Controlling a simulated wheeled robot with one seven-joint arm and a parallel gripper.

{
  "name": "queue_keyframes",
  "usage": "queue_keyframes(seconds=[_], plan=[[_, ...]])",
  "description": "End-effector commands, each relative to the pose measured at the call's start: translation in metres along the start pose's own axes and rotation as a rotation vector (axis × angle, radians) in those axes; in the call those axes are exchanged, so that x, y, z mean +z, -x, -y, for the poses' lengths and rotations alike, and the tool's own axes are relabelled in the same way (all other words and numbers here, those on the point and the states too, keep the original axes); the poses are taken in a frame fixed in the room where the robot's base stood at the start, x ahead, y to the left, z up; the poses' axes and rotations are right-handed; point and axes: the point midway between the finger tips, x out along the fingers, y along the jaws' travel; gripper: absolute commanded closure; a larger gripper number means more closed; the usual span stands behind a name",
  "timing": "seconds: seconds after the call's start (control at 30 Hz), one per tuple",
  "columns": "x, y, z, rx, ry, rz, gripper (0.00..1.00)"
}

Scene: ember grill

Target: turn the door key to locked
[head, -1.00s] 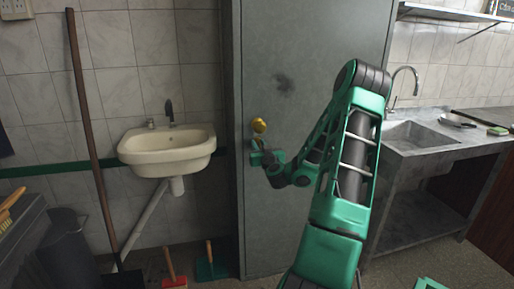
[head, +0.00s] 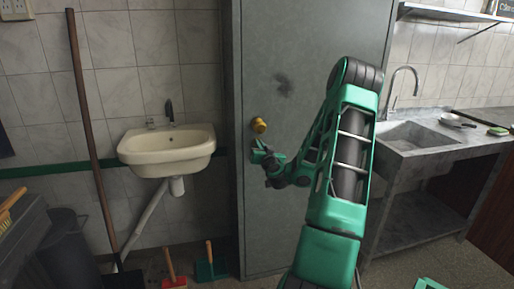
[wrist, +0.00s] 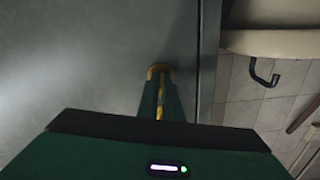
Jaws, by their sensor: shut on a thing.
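A tall grey metal door (head: 310,60) fills the middle of the head view. A round brass knob (head: 259,125) sits near its left edge. My gripper (head: 257,147) is at the door just below the knob. In the wrist view, my gripper (wrist: 158,88) has its two green fingers close together, pointing at the door's face. A thin yellow brass piece, which looks like the door key (wrist: 159,106), shows between the fingers, and they are shut on it. More brass shows around the fingertips. The keyhole and the key's exact angle are hidden by the fingers.
A cream washbasin (head: 168,150) hangs on the tiled wall left of the door. A long brown pole (head: 88,130) leans there, with a red dustpan (head: 175,281) on the floor. A grey sink counter (head: 445,150) stands right of the door.

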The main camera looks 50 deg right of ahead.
Motion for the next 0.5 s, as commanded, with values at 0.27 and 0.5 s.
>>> queue_keyframes(seconds=[0.27,0.5], plan=[[0.0006,-0.0004,0.0022,-0.005,-0.262,0.002,1.00],[0.0006,-0.0006,0.0023,-0.006,-0.492,0.002,1.00]])
